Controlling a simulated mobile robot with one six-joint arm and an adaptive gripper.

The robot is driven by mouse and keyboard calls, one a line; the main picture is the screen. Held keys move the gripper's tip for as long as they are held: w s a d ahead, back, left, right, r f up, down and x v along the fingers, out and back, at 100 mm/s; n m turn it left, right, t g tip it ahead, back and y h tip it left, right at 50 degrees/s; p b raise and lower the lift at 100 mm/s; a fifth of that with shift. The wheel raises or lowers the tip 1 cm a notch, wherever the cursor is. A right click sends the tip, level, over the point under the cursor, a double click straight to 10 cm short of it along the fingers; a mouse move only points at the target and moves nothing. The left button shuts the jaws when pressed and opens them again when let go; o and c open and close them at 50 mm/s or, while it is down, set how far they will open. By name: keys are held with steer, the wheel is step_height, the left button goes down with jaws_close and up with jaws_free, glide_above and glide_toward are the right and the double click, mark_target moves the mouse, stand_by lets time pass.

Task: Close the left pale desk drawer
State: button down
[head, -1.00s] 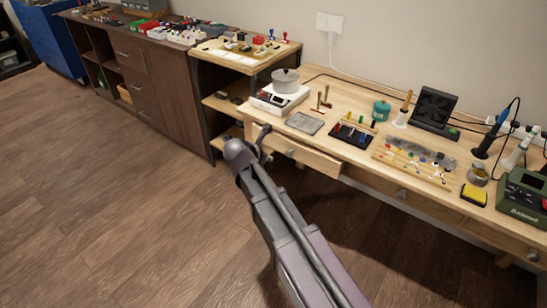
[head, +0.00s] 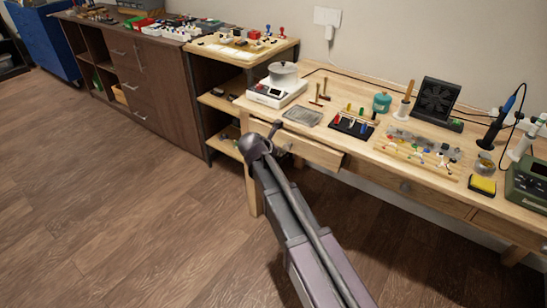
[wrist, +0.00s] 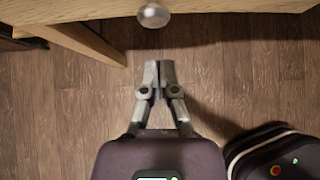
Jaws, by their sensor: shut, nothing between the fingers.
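The left pale desk drawer (head: 318,152) stands partly pulled out under the left end of the wooden workbench (head: 385,162). Its front edge also spans the top of the wrist view (wrist: 230,9), with its round metal knob (wrist: 154,14) at the upper middle. My gripper (wrist: 157,68) is shut and empty, its fingers pointing toward the knob with a visible gap in that picture. In the head view my gripper (head: 275,130) is in front of the drawer's left part, and my arm hides some of it.
A pale bench leg (wrist: 75,38) is left of my gripper. A shelf unit (head: 222,103) and a dark brown cabinet (head: 155,85) stand farther left. Tools and a pot (head: 284,74) rest on the bench top. The wooden floor at left is clear.

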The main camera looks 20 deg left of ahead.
mark_target(292, 138)
steer(key=shift+w+d+r, duration=0.1)
steer(key=shift+w+d, duration=0.2)
steer(key=shift+w, duration=0.55)
steer(key=shift+w+d, duration=0.3)
steer(key=shift+w, duration=0.5)
steer(key=w, duration=0.1)
steer(key=w+d, duration=0.1)
steer(key=w, duration=0.2)
steer(key=shift+w+d, duration=0.3)
steer(key=shift+w, duration=0.05)
steer(key=shift+w+d, duration=0.25)
steer(key=shift+w, duration=0.1)
steer(key=shift+r, duration=0.1)
steer(key=s+a+r+p, duration=0.3)
steer(key=s, duration=0.5)
steer(key=s+a+r+p, duration=0.3)
steer(key=s+p, duration=0.1)
steer(key=s, duration=0.4)
steer(key=shift+r, duration=0.3)
